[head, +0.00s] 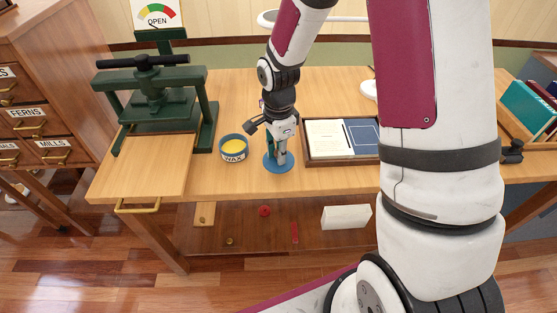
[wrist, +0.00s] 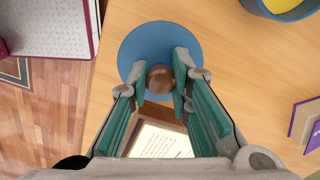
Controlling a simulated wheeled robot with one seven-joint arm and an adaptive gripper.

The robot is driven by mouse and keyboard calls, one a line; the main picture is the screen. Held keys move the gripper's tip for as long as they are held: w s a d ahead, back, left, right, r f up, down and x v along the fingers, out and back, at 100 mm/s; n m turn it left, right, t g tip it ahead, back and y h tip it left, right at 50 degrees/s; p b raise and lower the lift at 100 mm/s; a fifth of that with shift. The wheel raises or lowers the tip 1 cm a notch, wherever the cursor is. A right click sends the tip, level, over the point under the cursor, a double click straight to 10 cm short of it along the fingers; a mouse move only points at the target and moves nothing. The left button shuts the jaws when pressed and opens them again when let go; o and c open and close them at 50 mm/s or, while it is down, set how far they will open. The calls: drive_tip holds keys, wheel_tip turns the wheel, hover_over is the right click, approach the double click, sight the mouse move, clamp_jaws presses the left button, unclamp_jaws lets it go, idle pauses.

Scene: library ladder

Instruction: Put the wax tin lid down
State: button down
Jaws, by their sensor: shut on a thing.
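The wax tin lid is a flat blue disc (head: 270,164) with a round brown knob (wrist: 160,79). It also shows in the wrist view (wrist: 150,35). My gripper (head: 279,152) points down from above, its two teal-padded fingers shut on the knob, also in the wrist view (wrist: 161,70). The lid lies level at or just over the wooden table top, right of the tin; I cannot tell if it touches. The wax tin (head: 234,155), blue with yellow wax and a WAX label, stands open on the table. Its edge shows in the wrist view (wrist: 285,14).
A green press (head: 150,95) with a wooden board (head: 150,165) stands at the left. A dark-framed tray (head: 308,163) with a page and a blue panel lies right of the lid. Bare table top (head: 240,185) shows in front. A shelf below holds a white block (head: 346,217).

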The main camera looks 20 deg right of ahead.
drive_tip(key=shift+f, duration=1.7)
drive_tip(key=shift+f, duration=0.1)
drive_tip(key=c, duration=1.5)
unclamp_jaws()
drive_tip(key=shift+o, duration=0.2)
